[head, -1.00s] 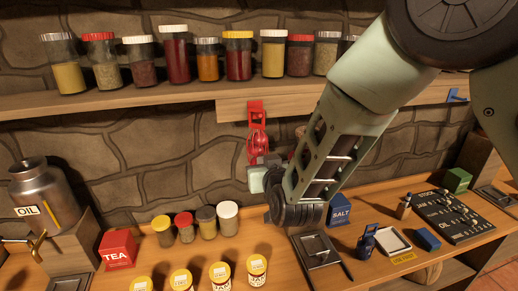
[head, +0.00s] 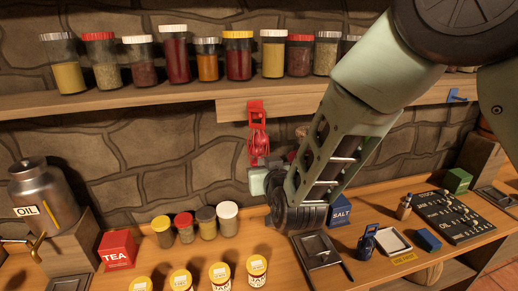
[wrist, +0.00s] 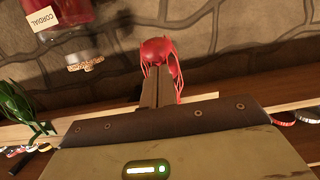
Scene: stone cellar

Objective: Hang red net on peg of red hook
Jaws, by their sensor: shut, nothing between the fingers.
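The red hook (head: 256,108) is fixed to the wooden rail under the shelf in the head view. The red net (head: 259,143) is directly below it, against the stone wall, with red strands reaching up to the hook. I cannot make out whether its loop is around the peg. My gripper (head: 262,168) is just below the net, partly hidden by my arm. In the wrist view my gripper (wrist: 157,74) has its fingers together, empty. The net (wrist: 158,50) shows right beyond the fingertips, its strands beside them; I cannot tell whether they touch.
Spice jars (head: 238,58) line the shelf above. Several jars (head: 206,222), a red tea box (head: 118,249) and a blue salt box (head: 340,210) stand on the counter. A blue hook (head: 456,96) is further right on the rail. The wall left of the net is clear.

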